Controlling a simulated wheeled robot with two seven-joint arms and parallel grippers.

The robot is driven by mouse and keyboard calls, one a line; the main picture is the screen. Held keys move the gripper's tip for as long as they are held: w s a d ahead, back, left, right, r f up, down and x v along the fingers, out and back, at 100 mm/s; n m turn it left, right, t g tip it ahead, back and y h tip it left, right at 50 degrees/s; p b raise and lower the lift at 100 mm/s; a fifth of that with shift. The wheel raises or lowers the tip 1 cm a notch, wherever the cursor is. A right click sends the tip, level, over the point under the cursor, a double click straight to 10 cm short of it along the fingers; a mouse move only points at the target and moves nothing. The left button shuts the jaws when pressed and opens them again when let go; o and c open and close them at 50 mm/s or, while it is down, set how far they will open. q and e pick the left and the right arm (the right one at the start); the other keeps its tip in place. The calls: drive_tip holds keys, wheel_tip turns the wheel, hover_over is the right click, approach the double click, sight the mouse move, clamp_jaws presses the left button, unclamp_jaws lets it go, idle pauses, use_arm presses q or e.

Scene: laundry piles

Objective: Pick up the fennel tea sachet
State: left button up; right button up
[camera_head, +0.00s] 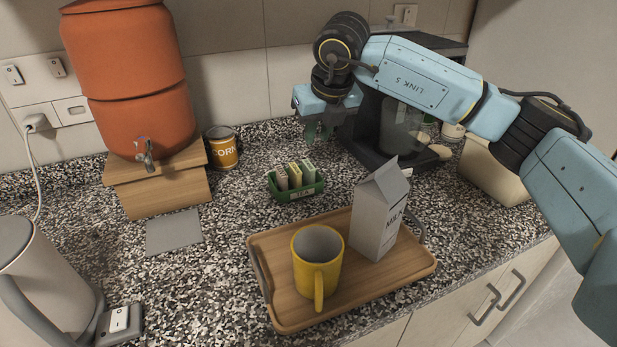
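A small green box (299,193) stands on the speckled counter behind the wooden tray. It holds upright sachets: a pale pinkish one (281,178), a yellow-topped one (294,175) and a greenish one (308,172). Their print is too small to read, so I cannot tell which is fennel. My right gripper (318,133) hangs above and behind the box, a little to its right, pointing down and apart from the sachets. Its fingers look apart with nothing visible between them. My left gripper is not in view.
A wooden tray (278,309) in front holds a yellow mug (317,262) and a milk carton (378,215). A corn can (222,148) and an orange dispenser (135,75) stand left. A dark machine (372,140) stands behind my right gripper. A kettle (45,270) is front left.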

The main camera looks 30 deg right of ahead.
sight(309, 165)
drive_tip(key=b+x, duration=0.1)
drive_tip(key=x, duration=1)
drive_tip(key=shift+w+d+f, duration=0.15)
drive_tip(key=shift+f, duration=0.1)
clamp_jaws()
